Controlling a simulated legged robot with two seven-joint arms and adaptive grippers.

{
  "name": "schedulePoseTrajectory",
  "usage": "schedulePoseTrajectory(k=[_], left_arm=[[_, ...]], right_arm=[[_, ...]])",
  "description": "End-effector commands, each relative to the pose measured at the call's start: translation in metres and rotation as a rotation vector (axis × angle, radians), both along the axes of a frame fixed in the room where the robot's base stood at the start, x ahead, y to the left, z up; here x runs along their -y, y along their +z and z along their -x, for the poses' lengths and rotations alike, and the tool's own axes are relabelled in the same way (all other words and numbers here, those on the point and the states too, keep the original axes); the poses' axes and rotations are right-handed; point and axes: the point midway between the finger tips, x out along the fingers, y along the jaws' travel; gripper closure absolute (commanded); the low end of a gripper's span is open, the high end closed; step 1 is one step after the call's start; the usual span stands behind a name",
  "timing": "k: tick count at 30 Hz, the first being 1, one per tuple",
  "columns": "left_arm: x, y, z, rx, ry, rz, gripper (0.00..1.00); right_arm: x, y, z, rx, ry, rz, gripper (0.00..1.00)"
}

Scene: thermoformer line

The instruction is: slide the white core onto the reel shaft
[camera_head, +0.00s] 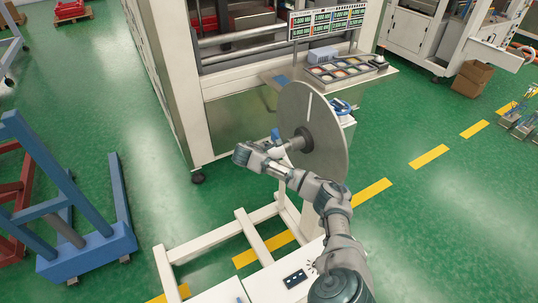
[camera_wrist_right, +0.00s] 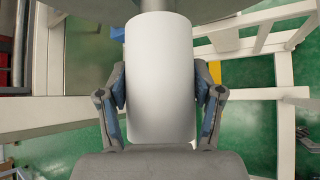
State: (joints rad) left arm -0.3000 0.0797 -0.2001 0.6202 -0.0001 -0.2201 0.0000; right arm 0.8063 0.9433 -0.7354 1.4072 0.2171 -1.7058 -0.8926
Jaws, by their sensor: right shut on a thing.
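The white core (camera_wrist_right: 160,80) fills the middle of the right wrist view, a smooth white cylinder. My right gripper (camera_wrist_right: 160,92) is shut on it, with one finger on each side. In the head view, my right gripper (camera_head: 277,141) is in front of the large grey reel disc (camera_head: 318,150), at the near end of the dark reel shaft (camera_head: 301,141); the core is mostly hidden there. In the wrist view the shaft (camera_wrist_right: 153,4) shows just beyond the core's far end, roughly in line with it. I cannot tell whether the core is around the shaft. My left gripper is out of view.
A white frame (camera_head: 215,240) stands below the reel. A blue stand (camera_head: 85,250) is at the left. The large machine (camera_head: 165,70) is behind, with a shelf holding a tray of coloured samples (camera_head: 340,70).

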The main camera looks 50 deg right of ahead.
Motion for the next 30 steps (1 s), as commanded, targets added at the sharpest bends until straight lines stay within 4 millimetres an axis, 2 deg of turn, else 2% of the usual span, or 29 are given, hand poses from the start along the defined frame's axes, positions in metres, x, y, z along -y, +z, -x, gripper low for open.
schedulePoseTrajectory(k=[30], left_arm=[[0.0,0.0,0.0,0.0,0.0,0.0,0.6]], right_arm=[[0.024,0.0,0.008,0.0,0.0,0.0,0.9]])
